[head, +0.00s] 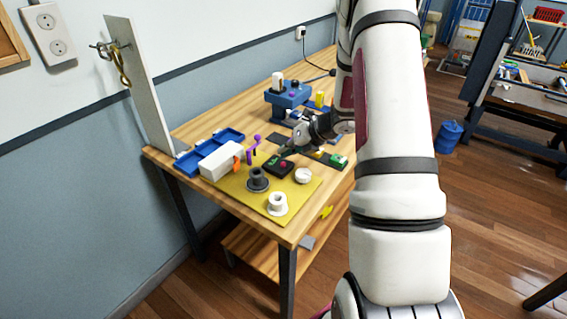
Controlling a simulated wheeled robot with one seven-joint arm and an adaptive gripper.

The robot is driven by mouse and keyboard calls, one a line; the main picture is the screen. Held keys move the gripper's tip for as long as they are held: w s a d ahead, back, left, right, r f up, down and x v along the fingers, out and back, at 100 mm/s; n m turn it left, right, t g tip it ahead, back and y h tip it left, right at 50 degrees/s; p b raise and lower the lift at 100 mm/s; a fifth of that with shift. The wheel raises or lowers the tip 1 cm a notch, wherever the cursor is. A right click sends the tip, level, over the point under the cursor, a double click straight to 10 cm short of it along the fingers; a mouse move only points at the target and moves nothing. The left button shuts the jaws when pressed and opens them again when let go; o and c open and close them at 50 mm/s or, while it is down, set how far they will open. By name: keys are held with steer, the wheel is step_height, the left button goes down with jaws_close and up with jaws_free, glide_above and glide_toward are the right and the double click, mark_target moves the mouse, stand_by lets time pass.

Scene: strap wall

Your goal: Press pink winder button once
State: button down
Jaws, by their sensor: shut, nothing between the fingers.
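The box sits at the back right part of the yellow mat (234,184) on the wooden table. My gripper (285,153) is shut and empty. It comes in low from the right, with its tips close behind and above the dark box. I cannot tell whether the tips touch the box. Part of the gripper and the table behind it are hidden by my arm.
A blue tray (190,158) lies at the left, near an upright board (140,85). A blue stand (288,96) is farther back.

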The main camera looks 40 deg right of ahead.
mark_target(285, 162)
steer(key=shift+r+p, duration=1.1)
steer(key=shift+r, duration=1.25)
steer(key=s+a+r+n+g, duration=0.1)
steer(key=s+a+r+n, duration=0.2)
steer(key=a+r+n, duration=0.3)
steer(key=s+a+r+n+g+y, duration=0.1)
steer(key=s+a+r+n, duration=0.3)
steer(key=a+r+n, duration=0.25)
steer(key=s+a+r+n+g, duration=0.1)
steer(key=s+a+r+n, duration=0.2)
steer(key=a+r+n, duration=0.35)
steer(key=s+a+r+n+h, duration=0.1)
steer(key=s+r+n+h, duration=0.1)
steer(key=s+n, duration=0.8)
steer(key=s+a+r+n+h, duration=0.2)
steer(key=s+r+n+h, duration=0.1)
steer(key=s+n, duration=0.7)
steer(key=shift+s+a+r+n, duration=0.3)
steer(key=shift+s+r+n, duration=0.1)
steer(key=shift+s, duration=0.55)
steer(key=shift+s, duration=0.1)
